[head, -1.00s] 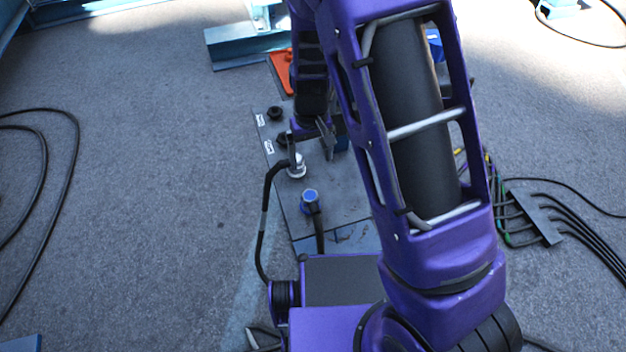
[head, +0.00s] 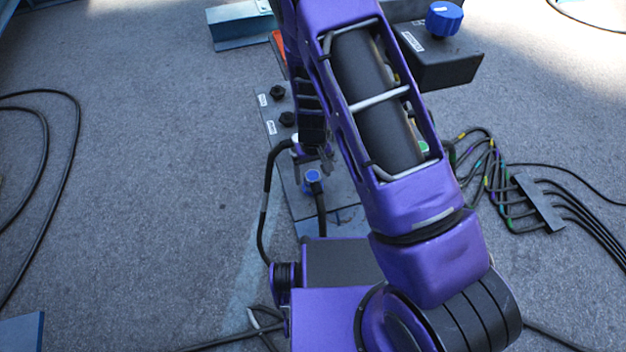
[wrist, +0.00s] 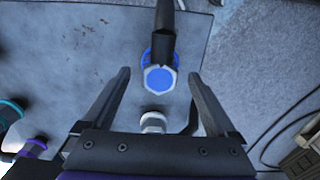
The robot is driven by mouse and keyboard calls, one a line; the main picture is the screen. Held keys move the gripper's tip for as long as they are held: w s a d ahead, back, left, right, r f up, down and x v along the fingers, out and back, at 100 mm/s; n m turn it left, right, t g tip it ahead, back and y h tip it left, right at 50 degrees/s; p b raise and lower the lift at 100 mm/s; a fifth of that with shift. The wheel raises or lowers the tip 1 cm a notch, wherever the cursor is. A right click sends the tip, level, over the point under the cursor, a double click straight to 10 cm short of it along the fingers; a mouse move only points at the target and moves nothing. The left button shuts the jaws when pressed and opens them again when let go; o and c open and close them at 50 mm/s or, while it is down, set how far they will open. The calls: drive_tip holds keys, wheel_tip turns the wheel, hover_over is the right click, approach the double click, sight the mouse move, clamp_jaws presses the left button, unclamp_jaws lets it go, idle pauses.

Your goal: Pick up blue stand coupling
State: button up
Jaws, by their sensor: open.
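The blue stand coupling (head: 312,180) sits on the grey stand plate, with a dark cable running from it toward my base. In the wrist view the blue coupling (wrist: 159,78) shows as a blue hexagonal face in a pale ring, just beyond and between the fingertips. My gripper (wrist: 158,75) is open and empty, its two dark fingers spread on either side. Contact between finger and coupling is not visible.
A white coupling (wrist: 153,122) is between the fingers, nearer the palm. Teal (wrist: 10,112) and purple (wrist: 33,148) connectors are at the wrist view's left. A dark box with a blue knob (head: 444,18) stands at upper right.

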wheel_tip(320, 180, down, 2)
drive_tip(key=shift+f, duration=0.1)
clamp_jaws()
idle(0.5)
